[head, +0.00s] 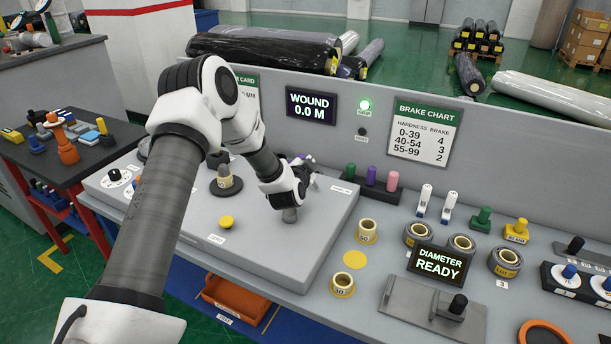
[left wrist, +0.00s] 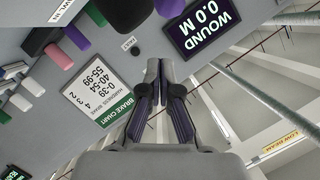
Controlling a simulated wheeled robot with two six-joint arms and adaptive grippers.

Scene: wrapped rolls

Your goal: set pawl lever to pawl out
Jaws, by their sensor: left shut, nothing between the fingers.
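My left arm reaches over the grey control panel (head: 190,222), and its gripper (head: 308,175) is at the panel's back right part. The left wrist view shows its two purple-padded fingers (left wrist: 165,68) together and empty. A dark piece with a purple part (left wrist: 169,7) is cut off at that view's top edge, just beyond the fingertips; I cannot tell whether it is the pawl lever. A white label (left wrist: 66,9), partly cut off, reads "WL IN". The lever's position is hidden. My right gripper is out of view.
A row of coloured pegs (head: 371,178) stands behind the panel's right edge. A knob (head: 225,178) and a yellow button (head: 227,222) are on the panel. Tape rolls (head: 367,231) and a "Diameter ready" display (head: 440,265) stand to the right. The upright back wall rises close behind.

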